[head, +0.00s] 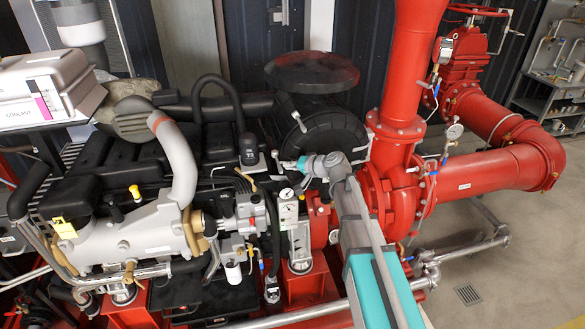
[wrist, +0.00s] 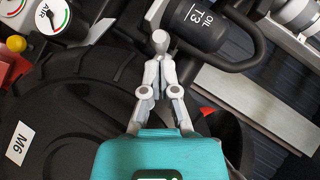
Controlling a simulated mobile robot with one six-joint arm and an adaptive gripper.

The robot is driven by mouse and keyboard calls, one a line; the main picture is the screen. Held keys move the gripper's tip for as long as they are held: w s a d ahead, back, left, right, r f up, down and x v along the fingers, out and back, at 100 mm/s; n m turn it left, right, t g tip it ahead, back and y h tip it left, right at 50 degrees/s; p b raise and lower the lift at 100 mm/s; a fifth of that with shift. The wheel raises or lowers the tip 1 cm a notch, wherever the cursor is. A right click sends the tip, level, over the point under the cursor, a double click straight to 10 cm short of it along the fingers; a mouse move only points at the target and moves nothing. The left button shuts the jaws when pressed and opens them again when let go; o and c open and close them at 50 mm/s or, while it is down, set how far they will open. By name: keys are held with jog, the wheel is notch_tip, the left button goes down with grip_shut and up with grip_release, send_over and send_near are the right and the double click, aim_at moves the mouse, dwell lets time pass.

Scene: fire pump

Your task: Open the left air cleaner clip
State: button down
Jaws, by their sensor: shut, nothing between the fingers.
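The air cleaner (head: 335,132) is a black drum under a wide dark round cap in the head view. A small silver clip-like lever (head: 298,121) stands at its upper left edge and looks tilted; I cannot tell whether it is latched. My gripper (head: 279,161) is just below and left of that lever, in front of the drum, pointing left. In the wrist view my gripper (wrist: 159,40) has its grey fingertips together with nothing between them. A large black ribbed round body (wrist: 75,100), labelled M6, lies beneath it. No clip is clearly visible in the wrist view.
An AIR gauge (wrist: 48,18) and a yellow knob (wrist: 16,44) are at upper left. Thick red pipes (head: 404,80) stand right of the air cleaner.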

aim_at(278, 168)
jog(key=shift+s+a, duration=0.15)
dwell(0.3)
jog(key=shift+s+a+m+t+h, duration=0.35)
jog(key=shift+a+m+t+h, duration=0.25)
jog(key=shift+m+t, duration=0.2)
jog(key=shift+s+a+m+t+h, duration=0.25)
jog(key=shift+a+m+t+h, duration=0.8)
jog(key=shift+m+h, duration=0.3)
jog(key=a, duration=0.4)
jog(key=shift+a, duration=0.35)
jog(key=shift+w+d, duration=0.15)
jog(key=shift+w+d, duration=0.35)
jog(key=shift+d, duration=0.25)
